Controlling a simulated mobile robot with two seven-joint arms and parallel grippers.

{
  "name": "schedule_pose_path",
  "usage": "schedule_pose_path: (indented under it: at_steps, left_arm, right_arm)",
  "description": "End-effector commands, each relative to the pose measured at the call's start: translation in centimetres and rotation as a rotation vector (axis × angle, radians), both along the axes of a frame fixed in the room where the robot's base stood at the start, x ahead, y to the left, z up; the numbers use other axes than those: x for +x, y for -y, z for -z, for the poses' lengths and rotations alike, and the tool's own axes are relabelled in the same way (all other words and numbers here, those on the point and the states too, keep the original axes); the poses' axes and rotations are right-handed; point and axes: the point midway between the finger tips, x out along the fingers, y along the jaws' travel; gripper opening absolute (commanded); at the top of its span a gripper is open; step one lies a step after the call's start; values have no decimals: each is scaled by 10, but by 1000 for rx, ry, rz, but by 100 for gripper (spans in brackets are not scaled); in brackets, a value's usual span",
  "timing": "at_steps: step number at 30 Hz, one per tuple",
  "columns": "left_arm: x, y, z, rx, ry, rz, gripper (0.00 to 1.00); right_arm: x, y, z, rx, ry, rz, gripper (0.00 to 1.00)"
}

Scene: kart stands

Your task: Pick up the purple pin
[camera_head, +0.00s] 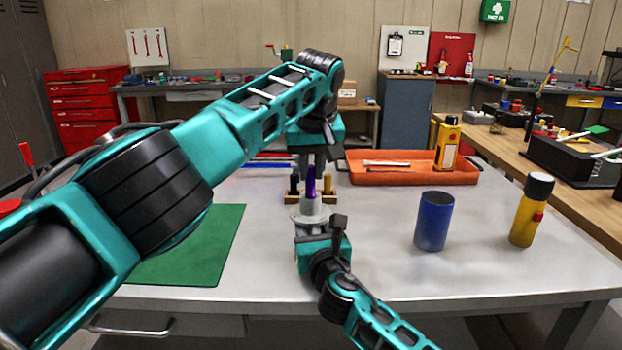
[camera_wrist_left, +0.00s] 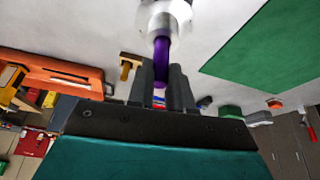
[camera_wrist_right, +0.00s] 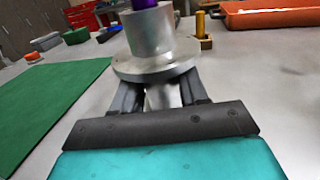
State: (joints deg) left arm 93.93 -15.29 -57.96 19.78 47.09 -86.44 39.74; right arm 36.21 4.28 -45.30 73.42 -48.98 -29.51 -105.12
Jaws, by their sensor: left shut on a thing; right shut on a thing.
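The purple pin (camera_head: 311,182) is upright between my left gripper and a grey metal flanged hub (camera_head: 306,212). My left gripper (camera_head: 313,163) points down and is shut on the pin's upper part. In the left wrist view the pin (camera_wrist_left: 162,58) runs from between the fingers to the open end of the hub (camera_wrist_left: 160,16). My right gripper (camera_head: 319,226) is shut on the hub below its flange. The right wrist view shows the hub (camera_wrist_right: 150,38) with the purple pin (camera_wrist_right: 146,4) at its top. How deep the pin sits is hidden.
A small wooden rack (camera_head: 329,198) with a black and a yellow peg stands just behind. An orange tray (camera_head: 410,178) holds a yellow bottle (camera_head: 448,145). A blue cup (camera_head: 434,222) and a yellow bottle with black cap (camera_head: 530,212) stand right. A green mat (camera_head: 190,262) lies left.

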Motion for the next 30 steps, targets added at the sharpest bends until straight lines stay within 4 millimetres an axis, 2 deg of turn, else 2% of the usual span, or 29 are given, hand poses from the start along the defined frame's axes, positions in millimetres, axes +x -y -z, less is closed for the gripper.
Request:
schedule_pose_path:
  at_steps: [1, 11, 16, 21, 27, 30]
  left_arm:
    - [0, 1, -7, 0, 1, 1, 0]
    - [1, -30, -4, -2, -1, 1, 0]
    - [0, -69, -4, -1, 0, -3, 0]
    - [0, -120, -4, -1, 0, -4, 0]
    - [0, -160, -4, -1, 0, -2, 0]
    - [0, -171, -5, -1, 0, 0, 0]
  right_arm:
    - [0, 1, 1, -1, -2, 1, 0]
    - [0, 0, 1, 0, -2, 1, 0]
    - [0, 0, 1, 0, -2, 1, 0]
    - [0, 0, 1, 0, -2, 1, 0]
    - [0, 0, 1, 0, -2, 0, 0]
    - [0, 0, 1, 0, -2, 0, 0]
